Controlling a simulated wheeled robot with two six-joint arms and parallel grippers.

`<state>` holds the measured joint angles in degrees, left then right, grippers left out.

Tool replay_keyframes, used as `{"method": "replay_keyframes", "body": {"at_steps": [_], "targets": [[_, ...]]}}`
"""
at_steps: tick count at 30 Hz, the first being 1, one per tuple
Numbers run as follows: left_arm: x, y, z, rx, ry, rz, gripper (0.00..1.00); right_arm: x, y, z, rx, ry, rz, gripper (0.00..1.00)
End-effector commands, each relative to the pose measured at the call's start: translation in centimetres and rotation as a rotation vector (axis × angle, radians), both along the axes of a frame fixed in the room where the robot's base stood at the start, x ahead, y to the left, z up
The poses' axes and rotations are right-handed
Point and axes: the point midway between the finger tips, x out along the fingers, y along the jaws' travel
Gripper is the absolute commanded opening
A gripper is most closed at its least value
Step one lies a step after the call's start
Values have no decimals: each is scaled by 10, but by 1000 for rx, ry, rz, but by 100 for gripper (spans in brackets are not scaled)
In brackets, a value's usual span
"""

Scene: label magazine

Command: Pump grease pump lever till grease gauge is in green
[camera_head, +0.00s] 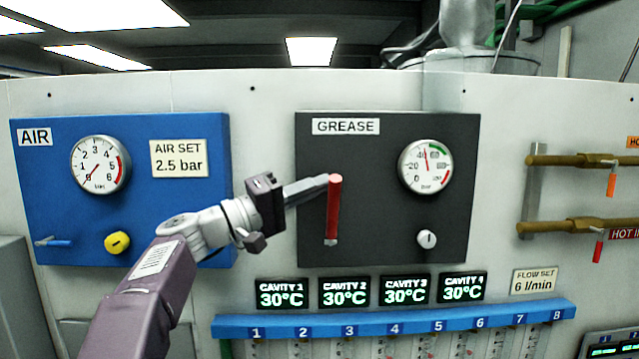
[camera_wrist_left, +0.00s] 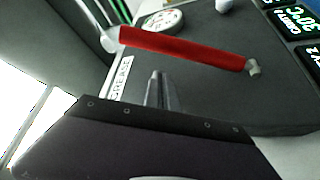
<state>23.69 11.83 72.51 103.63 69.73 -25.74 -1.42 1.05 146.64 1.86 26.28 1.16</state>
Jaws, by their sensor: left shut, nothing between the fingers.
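The grease pump lever (camera_head: 334,209) is a red bar on the dark grey GREASE panel (camera_head: 270,240). It stands close to upright, with a grey stub at its lower end. In the left wrist view the lever (camera_wrist_left: 185,48) crosses above the fingers. The grease gauge (camera_head: 426,166) is at the panel's upper right. Its needle points almost straight up, near 40, just left of the green band. My left gripper (camera_head: 322,182) is shut and empty, its tips at the lever's upper part. The fingers also show in the wrist view (camera_wrist_left: 158,88). I cannot tell whether they touch the lever.
A blue AIR panel (camera_head: 130,215) with its own gauge (camera_head: 100,164) and a yellow knob (camera_head: 117,243) is at left. A white knob (camera_head: 427,239) sits below the grease gauge. Cavity displays (camera_head: 344,293) and a blue rail (camera_head: 400,325) run below. Brass pipes (camera_head: 575,160) are at right.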

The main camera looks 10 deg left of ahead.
Motion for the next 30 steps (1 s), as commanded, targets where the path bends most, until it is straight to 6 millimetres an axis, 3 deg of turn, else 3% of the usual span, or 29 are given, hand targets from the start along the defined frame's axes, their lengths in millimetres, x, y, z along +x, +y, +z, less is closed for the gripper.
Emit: {"method": "replay_keyframes", "body": {"at_steps": [7, 21, 26, 30], "targets": [[-20, -10, -14, 0, 0, 1, 0, 0, 0, 0, 0, 2, 0, 0], [-23, -11, -18, 1, -4, 1, 0, 0, 0, -3, 0, 1, 0, 0], [-27, -12, -26, 11, -39, 1, 0, 0, 0, -23, 0, 1, 0, 0], [-34, -14, -36, 33, -109, 0, 0, -1, 0, -57, 0, 1, 0, 0]]}}
